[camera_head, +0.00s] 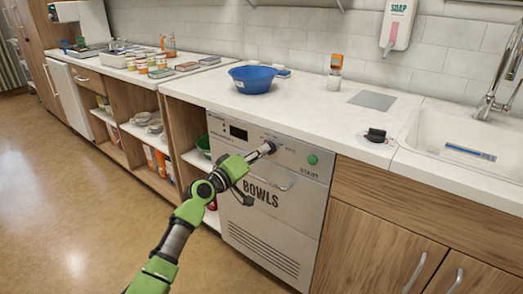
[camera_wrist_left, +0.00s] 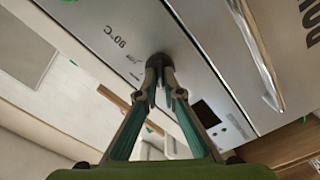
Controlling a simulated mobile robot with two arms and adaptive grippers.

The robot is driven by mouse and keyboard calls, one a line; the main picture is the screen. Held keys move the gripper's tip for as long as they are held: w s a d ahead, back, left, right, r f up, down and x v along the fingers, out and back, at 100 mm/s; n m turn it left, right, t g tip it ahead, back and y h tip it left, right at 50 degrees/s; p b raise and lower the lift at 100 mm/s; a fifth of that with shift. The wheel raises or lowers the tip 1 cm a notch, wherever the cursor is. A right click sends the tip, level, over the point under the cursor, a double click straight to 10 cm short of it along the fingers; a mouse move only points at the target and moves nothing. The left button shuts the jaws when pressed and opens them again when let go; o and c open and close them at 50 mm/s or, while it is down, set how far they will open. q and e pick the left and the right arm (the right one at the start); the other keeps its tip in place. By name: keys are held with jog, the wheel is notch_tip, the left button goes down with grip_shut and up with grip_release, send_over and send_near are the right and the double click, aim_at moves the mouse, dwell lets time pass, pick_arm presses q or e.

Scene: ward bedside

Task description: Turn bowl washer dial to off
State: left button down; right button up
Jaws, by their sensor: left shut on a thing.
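The bowl washer (camera_head: 262,208) is a grey metal front marked "BOWLS" under the counter. Its dark round dial (camera_head: 268,147) is on the upper panel, right of a small black display and left of a green START button (camera_head: 312,160). My left gripper (camera_head: 261,151) reaches the dial, its fingers shut on it. In the left wrist view the two fingertips (camera_wrist_left: 160,72) close around the dark dial (camera_wrist_left: 158,60), beside a "90°C" mark. The fingers partly cover the dial, and I cannot read which setting it points to. My right gripper is in neither view.
The washer's handle (camera_head: 268,179) runs just below the panel, close to my left gripper. On the counter above are a blue bowl (camera_head: 253,79), an orange-topped bottle (camera_head: 335,72) and a black object (camera_head: 375,135). A sink (camera_head: 465,135) is at the right. The floor at left is clear.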

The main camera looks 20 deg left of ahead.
pick_arm(q)
jog(key=shift+f+n, duration=0.1)
jog(key=shift+n, duration=0.8)
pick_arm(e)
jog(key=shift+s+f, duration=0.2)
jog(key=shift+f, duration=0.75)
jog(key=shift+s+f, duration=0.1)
pick_arm(q)
jog(key=c, duration=2.2)
grip_release()
jog(key=shift+s+a, duration=0.1)
jog(key=v, duration=1.1)
jog(key=shift+s+a, duration=0.1)
jog(key=shift+s, duration=0.3)
